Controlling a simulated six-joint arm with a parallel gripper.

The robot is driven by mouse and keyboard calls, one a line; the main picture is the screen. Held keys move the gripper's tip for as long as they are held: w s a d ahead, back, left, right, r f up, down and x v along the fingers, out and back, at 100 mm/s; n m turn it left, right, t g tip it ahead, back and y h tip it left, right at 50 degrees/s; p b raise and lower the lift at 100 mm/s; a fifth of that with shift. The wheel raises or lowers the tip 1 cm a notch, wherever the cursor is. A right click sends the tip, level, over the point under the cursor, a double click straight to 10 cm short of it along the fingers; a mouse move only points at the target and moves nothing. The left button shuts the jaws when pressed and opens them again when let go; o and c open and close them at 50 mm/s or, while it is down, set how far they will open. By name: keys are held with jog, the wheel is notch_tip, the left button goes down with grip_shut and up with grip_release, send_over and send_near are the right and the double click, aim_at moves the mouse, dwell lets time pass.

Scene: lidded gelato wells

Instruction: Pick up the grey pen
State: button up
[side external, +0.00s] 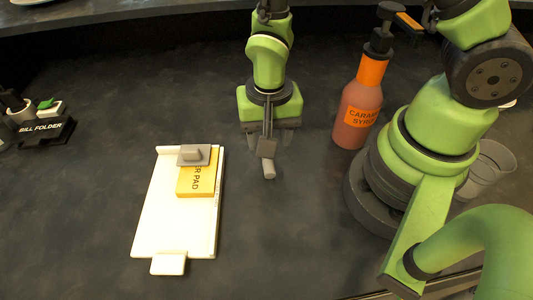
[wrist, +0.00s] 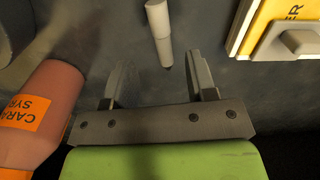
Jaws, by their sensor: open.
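The grey pen (wrist: 159,30) lies on the dark counter, its pale body running to the top edge of the wrist view and its dark tip towards my gripper. In the side view only a short light end of the pen (side external: 268,171) shows beyond my fingers; the rest is hidden. My gripper (wrist: 158,62) is open and empty, one finger on each side of the pen's line. The pen's tip is near the level of the fingertips. In the side view my gripper (side external: 267,148) points down over the counter; I cannot tell its exact height.
A caramel syrup bottle (side external: 361,107) stands right of my gripper. A white board (side external: 164,220) with a yellow order pad (side external: 197,181) and a grey clip lies to the left. A bill folder holder (side external: 40,128) is at far left. Clear cups (side external: 487,165) stand at right. The front counter is clear.

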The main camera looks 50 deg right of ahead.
jog(key=shift+w+a+f, duration=0.1)
jog(key=shift+w+f, duration=0.05)
jog(key=shift+f, duration=2.4)
grip_shut()
jog(key=shift+r, duration=0.1)
notch_tip(320, 180, up, 9)
jog(key=shift+f, duration=0.1)
jog(key=w+a, duration=0.2)
jog(key=a, duration=0.1)
jog(key=w+a, duration=0.2)
jog(key=w+a+r, duration=0.1)
jog(key=w+a, duration=0.1)
jog(key=a, duration=0.1)
jog(key=shift+w+a, duration=0.35)
jog(key=shift+w, duration=0.05)
jog(key=w+a+r+m, duration=0.1)
jog(key=w+a, duration=0.1)
jog(key=a, duration=0.8)
jog(key=shift+a, duration=0.2)
